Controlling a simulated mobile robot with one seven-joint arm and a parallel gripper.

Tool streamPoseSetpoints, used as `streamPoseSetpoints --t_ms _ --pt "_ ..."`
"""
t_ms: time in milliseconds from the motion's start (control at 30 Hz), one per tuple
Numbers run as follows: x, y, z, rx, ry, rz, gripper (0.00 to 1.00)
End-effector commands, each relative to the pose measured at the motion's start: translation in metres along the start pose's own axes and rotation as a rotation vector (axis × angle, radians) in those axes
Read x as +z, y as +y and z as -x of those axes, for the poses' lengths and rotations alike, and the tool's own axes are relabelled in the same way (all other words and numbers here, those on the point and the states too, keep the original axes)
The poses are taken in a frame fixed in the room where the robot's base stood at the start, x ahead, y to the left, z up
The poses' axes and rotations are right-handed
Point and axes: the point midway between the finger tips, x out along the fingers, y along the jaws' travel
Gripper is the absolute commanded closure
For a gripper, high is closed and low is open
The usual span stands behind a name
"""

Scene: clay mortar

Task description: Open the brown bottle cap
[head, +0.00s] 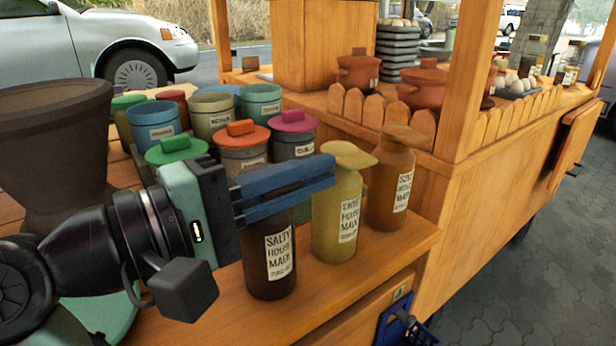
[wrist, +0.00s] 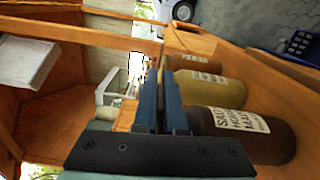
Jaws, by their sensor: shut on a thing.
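A dark brown bottle (head: 268,262) with a white label stands upright on the wooden counter, nearest my gripper. Its label and body also show in the wrist view (wrist: 268,150). My gripper (head: 328,172) reaches sideways across the top of this bottle.
Lidded and open canisters (head: 240,158) stand crowded behind my gripper. A large dark pot (head: 50,130) is at the left. The counter's front edge (head: 350,300) is close to the bottles. A wooden post (head: 472,80) and picket fence (head: 390,118) stand behind them.

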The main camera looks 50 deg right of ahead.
Motion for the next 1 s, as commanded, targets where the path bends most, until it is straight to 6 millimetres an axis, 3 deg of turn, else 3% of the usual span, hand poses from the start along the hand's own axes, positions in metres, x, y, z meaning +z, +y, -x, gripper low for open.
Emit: streamPoseSetpoints --t_ms 1000 --pt "-0.026 0.045 0.001 0.0 0.004 0.93 1.0"
